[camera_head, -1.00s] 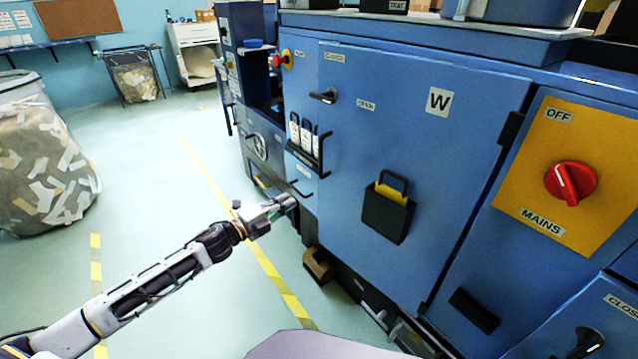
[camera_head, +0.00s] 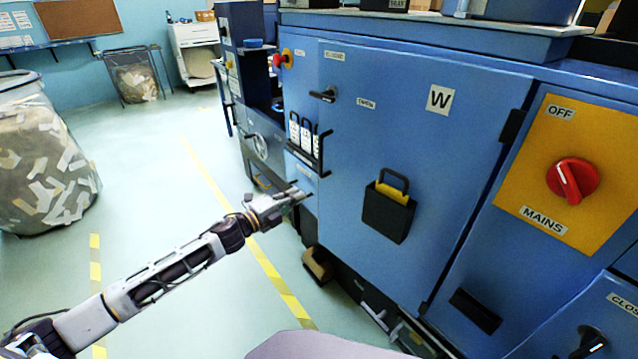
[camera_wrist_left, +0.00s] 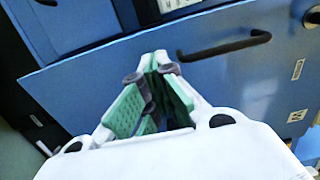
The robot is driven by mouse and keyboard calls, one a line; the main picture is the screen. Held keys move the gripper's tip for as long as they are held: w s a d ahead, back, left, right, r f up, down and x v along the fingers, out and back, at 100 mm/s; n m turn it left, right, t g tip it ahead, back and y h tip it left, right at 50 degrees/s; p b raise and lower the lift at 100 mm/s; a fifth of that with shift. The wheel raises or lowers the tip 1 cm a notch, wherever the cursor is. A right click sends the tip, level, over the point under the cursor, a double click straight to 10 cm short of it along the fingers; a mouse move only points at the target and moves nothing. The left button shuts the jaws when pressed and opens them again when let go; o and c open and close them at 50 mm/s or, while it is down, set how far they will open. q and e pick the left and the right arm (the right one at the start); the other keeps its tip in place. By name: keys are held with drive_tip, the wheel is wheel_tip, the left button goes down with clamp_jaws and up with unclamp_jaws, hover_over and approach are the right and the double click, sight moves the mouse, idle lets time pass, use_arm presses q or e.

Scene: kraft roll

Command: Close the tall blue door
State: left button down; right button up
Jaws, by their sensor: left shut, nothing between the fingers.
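The tall blue door (camera_head: 410,130) carries a W label and stands at centre right of the head view. A small dark latch (camera_head: 323,95) is near its upper left, and a black bar handle (camera_head: 325,152) runs along its left edge. I cannot tell whether the door is fully flush. My left gripper (camera_head: 306,193) is shut and empty, just below the bar handle near the door's left edge; contact cannot be told. In the left wrist view the gripper's green-padded fingers (camera_wrist_left: 157,62) meet in front of blue panelling, beside a black bar handle (camera_wrist_left: 225,46). My right gripper is out of view.
A yellow mains panel with a red switch (camera_head: 572,181) is right of the door. A bin of paper scraps (camera_head: 45,165) stands left. Open floor (camera_head: 150,200) lies between bin and cabinet.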

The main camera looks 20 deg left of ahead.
sight(319, 181)
use_arm(q)
drive_tip(key=shift+b+x, duration=0.9)
drive_tip(key=shift+x, duration=4.15)
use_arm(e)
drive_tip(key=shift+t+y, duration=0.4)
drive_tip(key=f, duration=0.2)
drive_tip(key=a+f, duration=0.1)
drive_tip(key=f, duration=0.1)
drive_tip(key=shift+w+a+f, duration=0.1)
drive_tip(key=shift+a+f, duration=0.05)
use_arm(q)
drive_tip(key=shift+w, duration=0.1)
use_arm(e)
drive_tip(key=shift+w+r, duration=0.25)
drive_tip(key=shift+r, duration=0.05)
